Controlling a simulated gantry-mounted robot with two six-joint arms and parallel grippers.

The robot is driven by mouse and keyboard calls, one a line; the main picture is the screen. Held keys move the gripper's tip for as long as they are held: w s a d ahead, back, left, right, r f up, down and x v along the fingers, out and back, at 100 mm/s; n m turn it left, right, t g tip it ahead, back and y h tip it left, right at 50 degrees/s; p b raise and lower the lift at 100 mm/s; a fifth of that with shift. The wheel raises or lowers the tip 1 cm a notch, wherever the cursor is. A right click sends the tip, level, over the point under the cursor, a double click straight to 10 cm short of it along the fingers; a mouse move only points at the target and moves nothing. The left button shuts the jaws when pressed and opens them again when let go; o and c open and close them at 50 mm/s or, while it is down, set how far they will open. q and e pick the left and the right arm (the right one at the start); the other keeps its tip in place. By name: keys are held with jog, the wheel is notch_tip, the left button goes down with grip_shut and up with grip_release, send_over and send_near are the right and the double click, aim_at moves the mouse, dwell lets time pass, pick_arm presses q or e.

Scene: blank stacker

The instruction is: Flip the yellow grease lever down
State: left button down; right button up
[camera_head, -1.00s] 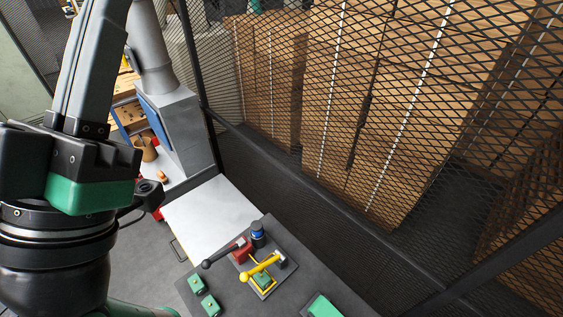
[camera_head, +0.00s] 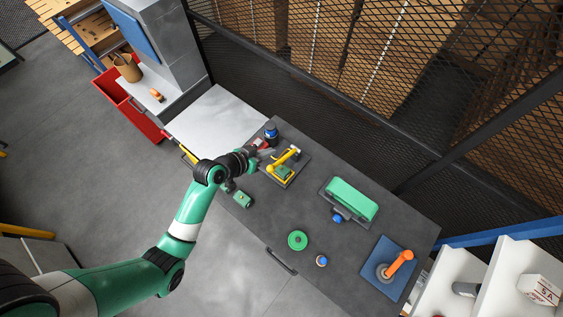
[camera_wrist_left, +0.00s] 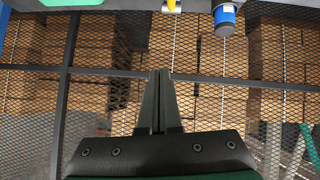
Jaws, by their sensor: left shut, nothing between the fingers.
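The yellow grease lever (camera_head: 284,162) stands on a dark plate at the back left of the workbench, with a green block under it. In the left wrist view a yellow piece with a pale end (camera_wrist_left: 171,6) shows at the top edge, cut off. I cannot tell how far the lever is tilted. My left gripper (camera_head: 257,149) is just left of the lever, in front of a red part (camera_head: 263,143) that it partly hides. Its fingers (camera_wrist_left: 159,75) are together with nothing between them. No contact with the yellow lever is visible. My right gripper is out of view.
A blue-banded dark jar (camera_head: 271,132) stands behind the red part. A mesh fence (camera_head: 330,120) runs behind.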

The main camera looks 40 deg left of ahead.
pick_arm(q)
notch_tip(320, 180, down, 2)
jog(key=s+a+f, duration=0.1)
jog(key=s, duration=0.2)
jog(key=n+b, duration=0.1)
jog(key=b, duration=0.9)
send_over(274, 164)
jog(key=w+a, duration=0.1)
jog(key=w, duration=0.1)
notch_tip(274, 164, down, 7)
jog(key=shift+s+d+f+g+y+p, duration=0.2)
jog(key=shift+s+f+p, duration=0.15)
jog(key=shift+s+f, duration=0.15)
jog(key=shift+s+d+f+g+y+p, duration=0.1)
jog(key=shift+s+f+y+p, duration=0.1)
jog(key=shift+s+f+p, duration=0.25)
jog(key=shift+f, duration=0.3)
